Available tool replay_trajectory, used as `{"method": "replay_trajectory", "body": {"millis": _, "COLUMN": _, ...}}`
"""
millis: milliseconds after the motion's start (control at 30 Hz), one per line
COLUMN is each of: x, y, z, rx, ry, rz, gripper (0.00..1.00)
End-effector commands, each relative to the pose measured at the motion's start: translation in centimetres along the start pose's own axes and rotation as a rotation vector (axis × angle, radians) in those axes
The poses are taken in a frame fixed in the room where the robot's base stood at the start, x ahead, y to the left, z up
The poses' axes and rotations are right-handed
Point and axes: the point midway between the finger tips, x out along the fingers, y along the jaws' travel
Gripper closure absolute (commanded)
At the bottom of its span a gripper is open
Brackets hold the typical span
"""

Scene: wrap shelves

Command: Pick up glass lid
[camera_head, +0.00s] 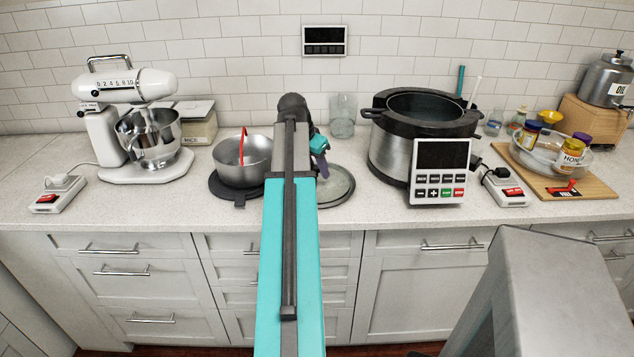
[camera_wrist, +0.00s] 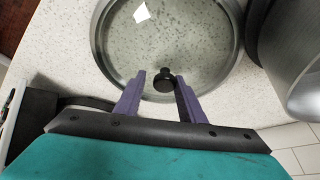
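The glass lid (camera_wrist: 125,45) is round and clear with a metal rim and a small black knob (camera_wrist: 163,80). It lies flat on the counter; in the head view the lid (camera_head: 338,187) is partly hidden behind my arm. My gripper (camera_wrist: 161,77) has two purple fingers standing apart with the knob between their tips in the wrist view. A gap shows at the left finger; the right finger is close to the knob, and I cannot tell whether it touches. In the head view my gripper (camera_head: 321,163) is just above the lid, mostly hidden by the arm.
A large cooker (camera_head: 388,155) stands right of the lid. A metal pot (camera_head: 240,165) on a dark round base is to the left. A glass jar (camera_head: 342,118) stands behind. A stand mixer (camera_head: 135,125) is farther left. The counter's front edge is near the lid.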

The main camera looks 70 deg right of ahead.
Motion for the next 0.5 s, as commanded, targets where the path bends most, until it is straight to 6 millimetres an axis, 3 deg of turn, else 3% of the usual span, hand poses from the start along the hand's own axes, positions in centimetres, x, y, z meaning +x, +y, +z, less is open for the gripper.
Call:
{"method": "replay_trajectory", "body": {"millis": 33, "x": 0.36, "y": -0.13, "z": 0.33, "rx": -0.001, "ry": -0.008, "rz": -0.002, "gripper": 0.81}}
{"method": "replay_trajectory", "body": {"millis": 167, "x": 0.43, "y": -0.10, "z": 0.39, "rx": -0.001, "ry": -0.009, "rz": -0.001, "gripper": 1.00}}
{"method": "replay_trajectory", "body": {"millis": 500, "x": 0.52, "y": 0.02, "z": 0.49, "rx": -0.001, "ry": -0.012, "rz": 0.003, "gripper": 1.00}}
